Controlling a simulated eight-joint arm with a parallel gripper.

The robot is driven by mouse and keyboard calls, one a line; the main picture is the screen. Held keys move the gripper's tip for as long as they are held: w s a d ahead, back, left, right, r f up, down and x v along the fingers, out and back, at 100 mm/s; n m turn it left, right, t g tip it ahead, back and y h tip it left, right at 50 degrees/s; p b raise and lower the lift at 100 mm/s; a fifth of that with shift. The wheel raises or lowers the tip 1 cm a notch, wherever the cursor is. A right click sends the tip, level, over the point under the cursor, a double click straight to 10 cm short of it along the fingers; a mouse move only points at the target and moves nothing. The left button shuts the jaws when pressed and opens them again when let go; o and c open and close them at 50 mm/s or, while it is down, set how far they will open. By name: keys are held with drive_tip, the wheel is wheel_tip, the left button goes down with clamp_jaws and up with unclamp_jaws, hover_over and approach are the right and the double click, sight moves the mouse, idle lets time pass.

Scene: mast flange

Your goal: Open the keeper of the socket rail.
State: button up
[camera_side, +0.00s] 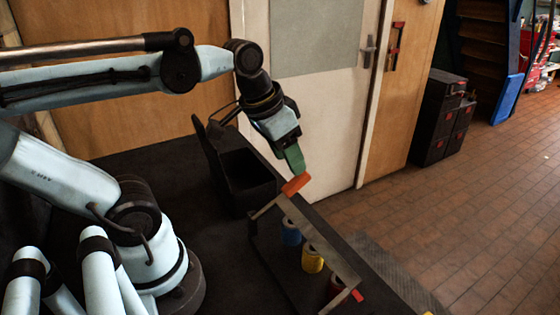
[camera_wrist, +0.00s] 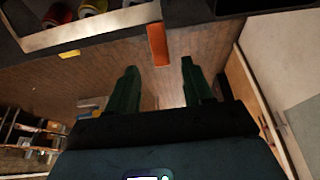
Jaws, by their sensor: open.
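The socket rail (camera_side: 284,268) stands on the dark deck in the side view. It holds a blue (camera_side: 290,233), a yellow (camera_side: 312,260) and a red piece (camera_side: 336,287). A grey bar, which looks like the keeper (camera_side: 318,243), runs along above them with an orange handle (camera_side: 296,185) at its far end. My gripper (camera_side: 295,167) has green fingers and is close above that handle. In the wrist view my gripper (camera_wrist: 158,65) is open and empty, and the orange handle (camera_wrist: 158,44) lies just beyond the fingertips, between their lines. The keeper bar (camera_wrist: 90,29) extends left from it.
A black open box (camera_side: 250,180) stands left of the rail, behind my gripper. The deck edge lies right of the rail, with the tiled floor beyond. A door (camera_side: 318,110) and dark cabinet (camera_side: 440,115) are farther back.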

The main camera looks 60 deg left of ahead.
sight(298, 178)
drive_tip(key=shift+x, duration=3.55)
clamp_jaws()
